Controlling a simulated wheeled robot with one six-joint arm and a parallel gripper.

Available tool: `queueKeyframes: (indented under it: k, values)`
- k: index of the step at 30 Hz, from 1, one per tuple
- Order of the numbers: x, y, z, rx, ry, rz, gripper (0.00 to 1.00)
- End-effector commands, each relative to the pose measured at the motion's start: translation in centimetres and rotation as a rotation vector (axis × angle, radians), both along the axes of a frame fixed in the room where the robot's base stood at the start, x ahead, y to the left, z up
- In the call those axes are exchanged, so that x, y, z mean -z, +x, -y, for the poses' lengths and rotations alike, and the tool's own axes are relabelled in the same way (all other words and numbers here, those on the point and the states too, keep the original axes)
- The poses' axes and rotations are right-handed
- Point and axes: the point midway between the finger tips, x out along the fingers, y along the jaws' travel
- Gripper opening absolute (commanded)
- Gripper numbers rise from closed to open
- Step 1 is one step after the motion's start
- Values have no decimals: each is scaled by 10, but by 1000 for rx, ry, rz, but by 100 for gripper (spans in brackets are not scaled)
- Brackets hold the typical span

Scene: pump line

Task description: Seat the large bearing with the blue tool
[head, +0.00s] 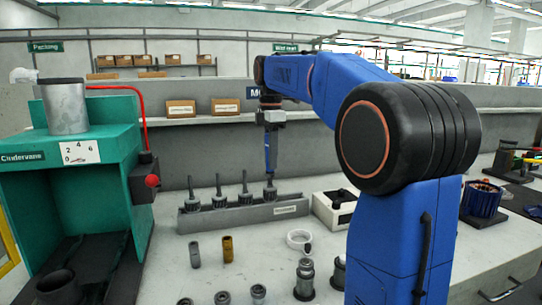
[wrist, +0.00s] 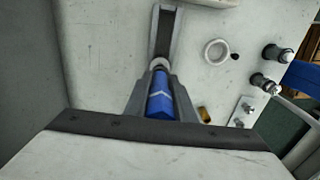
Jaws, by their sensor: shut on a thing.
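My gripper (head: 270,128) is shut on the blue tool (head: 268,155) above the right end of a grey rack (head: 230,219). Several similar grey tools with thin stems stand along the rack. A pale ring (head: 299,240) lies on the bench in front; it also shows in the wrist view (wrist: 216,52). I cannot tell which part is the large bearing.
A white box (head: 333,208) sits right of the rack. Grey and brass sleeves (head: 228,249) and dark-based metal parts (head: 305,280) stand on the front bench. My arm hides part of the right side.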

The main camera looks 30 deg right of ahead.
Motion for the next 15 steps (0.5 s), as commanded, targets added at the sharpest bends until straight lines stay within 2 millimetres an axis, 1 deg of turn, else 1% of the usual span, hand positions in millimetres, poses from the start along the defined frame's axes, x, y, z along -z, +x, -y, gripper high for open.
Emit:
queueKeyframes:
  k: [15]
  values:
    - [12, 0, 0, 0, 0, 0, 5]
